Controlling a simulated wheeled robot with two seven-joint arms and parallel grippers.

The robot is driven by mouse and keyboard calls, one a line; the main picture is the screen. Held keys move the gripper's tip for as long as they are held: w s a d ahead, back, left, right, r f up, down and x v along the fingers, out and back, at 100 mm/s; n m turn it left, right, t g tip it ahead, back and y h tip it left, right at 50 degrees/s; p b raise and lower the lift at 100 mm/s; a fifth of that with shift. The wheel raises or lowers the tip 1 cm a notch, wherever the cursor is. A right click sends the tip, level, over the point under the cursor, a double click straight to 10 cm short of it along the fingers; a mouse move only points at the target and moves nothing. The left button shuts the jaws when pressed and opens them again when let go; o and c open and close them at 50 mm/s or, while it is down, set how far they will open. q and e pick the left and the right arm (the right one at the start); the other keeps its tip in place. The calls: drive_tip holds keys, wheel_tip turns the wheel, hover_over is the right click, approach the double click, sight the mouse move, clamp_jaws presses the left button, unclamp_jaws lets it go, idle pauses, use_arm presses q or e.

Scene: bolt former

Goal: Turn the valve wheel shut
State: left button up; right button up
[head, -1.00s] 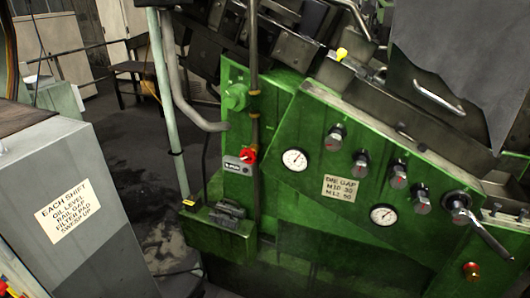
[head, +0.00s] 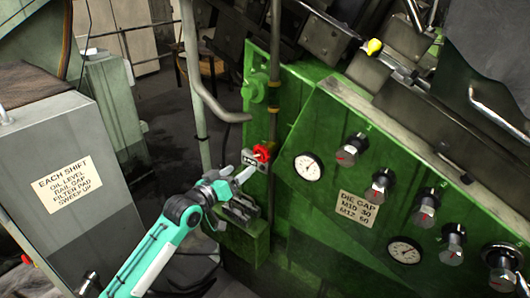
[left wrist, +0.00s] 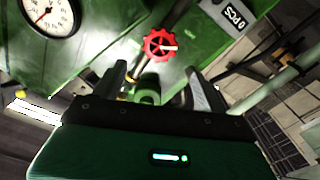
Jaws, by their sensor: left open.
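The valve wheel is a small red handwheel (head: 262,152) on the front of the green machine, beside a grey plate. In the left wrist view the red wheel (left wrist: 160,44) is seen from close by, with a pale bar across its middle. My left gripper (head: 241,172) has its fingers just left of and below the wheel in the head view. In the left wrist view its two fingers (left wrist: 155,88) stand apart with nothing held between them, and the wheel shows beyond their tips. I cannot tell the exact gap to the wheel. My right gripper is not in view.
The green machine panel (head: 330,240) carries dials and knobs right of the wheel. A vertical pipe (head: 274,90) runs close to the wheel. A dark block on a green ledge (head: 240,208) sits below my gripper. A grey cabinet (head: 90,225) stands at the left.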

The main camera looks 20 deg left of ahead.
sight(260, 155)
use_arm(q)
drive_tip(key=p+x, duration=0.2)
drive_tip(key=x, duration=0.8)
drive_tip(key=shift+w+d+p, duration=0.1)
drive_tip(key=shift+w+p, duration=0.2)
drive_tip(key=shift+p, duration=0.1)
drive_tip(key=shift+w+d+f, duration=0.1)
drive_tip(key=shift+w+d, duration=0.2)
drive_tip(key=shift+w, duration=0.35)
drive_tip(key=c, duration=1)
